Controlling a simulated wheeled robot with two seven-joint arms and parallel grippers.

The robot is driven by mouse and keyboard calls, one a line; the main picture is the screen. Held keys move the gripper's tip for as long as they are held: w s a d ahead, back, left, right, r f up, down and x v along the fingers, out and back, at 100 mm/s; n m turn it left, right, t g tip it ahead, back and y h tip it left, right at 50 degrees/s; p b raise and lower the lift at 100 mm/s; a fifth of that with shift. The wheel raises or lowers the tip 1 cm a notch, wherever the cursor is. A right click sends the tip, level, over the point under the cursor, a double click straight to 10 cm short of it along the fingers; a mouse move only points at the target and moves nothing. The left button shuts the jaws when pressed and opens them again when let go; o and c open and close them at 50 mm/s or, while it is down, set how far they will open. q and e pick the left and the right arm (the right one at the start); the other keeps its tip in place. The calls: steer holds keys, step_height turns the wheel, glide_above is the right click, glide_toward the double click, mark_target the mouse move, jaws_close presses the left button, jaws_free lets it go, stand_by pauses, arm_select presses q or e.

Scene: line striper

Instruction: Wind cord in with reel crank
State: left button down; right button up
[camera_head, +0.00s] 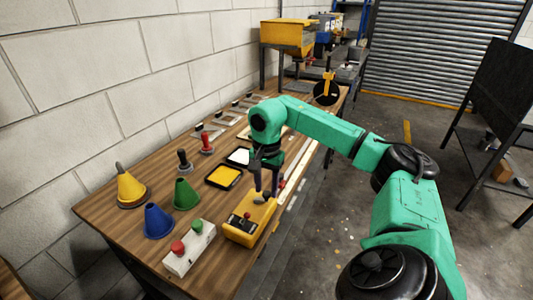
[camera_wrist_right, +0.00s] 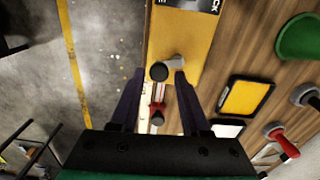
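The yellow reel box (camera_head: 240,230) sits at the near right edge of the wooden bench. It also shows at the top of the right wrist view (camera_wrist_right: 170,40). Its grey crank arm (camera_wrist_right: 175,62) ends in a dark round knob (camera_wrist_right: 159,72). My right gripper (camera_head: 266,194) points down over the crank end of the box. In the wrist view my right gripper (camera_wrist_right: 160,74) is open, with the knob appearing between its fingertips and a gap on each side. Whether the knob is level with the tips I cannot tell. The cord is not clearly visible. My left gripper is out of view.
Left of the box are a white box with red and green buttons (camera_head: 190,249), blue (camera_head: 158,222), green (camera_head: 186,195) and yellow (camera_head: 130,189) cones, and a yellow pad (camera_head: 223,176). A red-handled stamp (camera_head: 206,145) stands behind. Open floor lies right of the bench.

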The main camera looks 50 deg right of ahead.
steer(key=shift+o, duration=0.4)
steer(key=shift+f, duration=0.1)
step_height(320, 180, up, 8)
steer(key=r, duration=0.1)
step_height(320, 180, up, 6)
steer(key=p, duration=0.5)
glide_above(266, 193)
steer(key=shift+s+d+f, duration=0.1)
steer(key=shift+f, duration=0.05)
steer(key=shift+f, duration=0.1)
